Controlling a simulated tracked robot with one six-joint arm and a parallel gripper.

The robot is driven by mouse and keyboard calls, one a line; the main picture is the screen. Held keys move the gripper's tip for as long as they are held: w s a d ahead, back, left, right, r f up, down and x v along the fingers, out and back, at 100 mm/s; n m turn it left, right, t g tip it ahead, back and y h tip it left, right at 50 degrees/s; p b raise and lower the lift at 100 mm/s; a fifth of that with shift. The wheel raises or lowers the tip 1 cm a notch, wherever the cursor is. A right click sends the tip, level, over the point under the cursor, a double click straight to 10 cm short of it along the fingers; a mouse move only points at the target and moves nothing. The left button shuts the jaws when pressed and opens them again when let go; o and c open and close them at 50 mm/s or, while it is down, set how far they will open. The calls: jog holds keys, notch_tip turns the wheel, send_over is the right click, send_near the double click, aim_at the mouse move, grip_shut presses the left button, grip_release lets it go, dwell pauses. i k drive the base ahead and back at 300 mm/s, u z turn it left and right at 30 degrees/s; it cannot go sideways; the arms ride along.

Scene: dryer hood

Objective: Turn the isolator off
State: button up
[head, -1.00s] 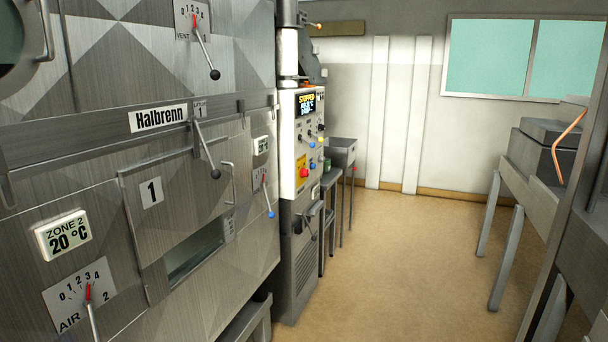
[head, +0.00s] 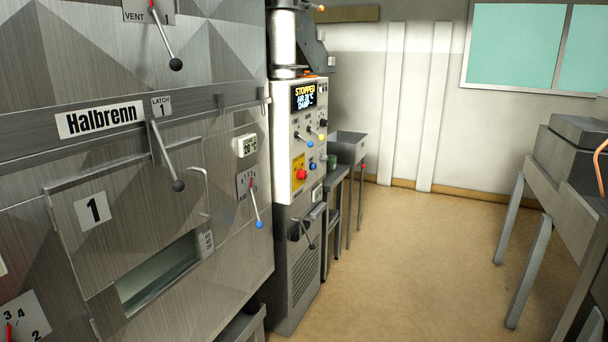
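A white control panel (head: 287,150) stands just past the large grey machine, with a display (head: 304,96) reading "STOPPED". A dark lever handle (head: 308,238) sits on the grey cabinet (head: 292,270) below the panel. No readable label shows which control is the isolator, and its setting is too small to tell. My gripper is not in view.
The grey Halbrenn machine (head: 130,190) fills the left side, with ball-ended levers (head: 166,160) sticking out. A sink (head: 348,146) and narrow stand are past the panel. A grey bench (head: 560,175) lines the right. The tan floor (head: 420,260) between is clear.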

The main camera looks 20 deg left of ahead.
aim_at(301, 174)
jog(key=u, duration=0.3)
jog(key=i, duration=1.45)
jog(key=u, duration=0.8)
jog(key=i, duration=0.65)
jog(key=u, duration=0.85)
jog(key=i, duration=0.75)
jog(key=u, duration=0.4)
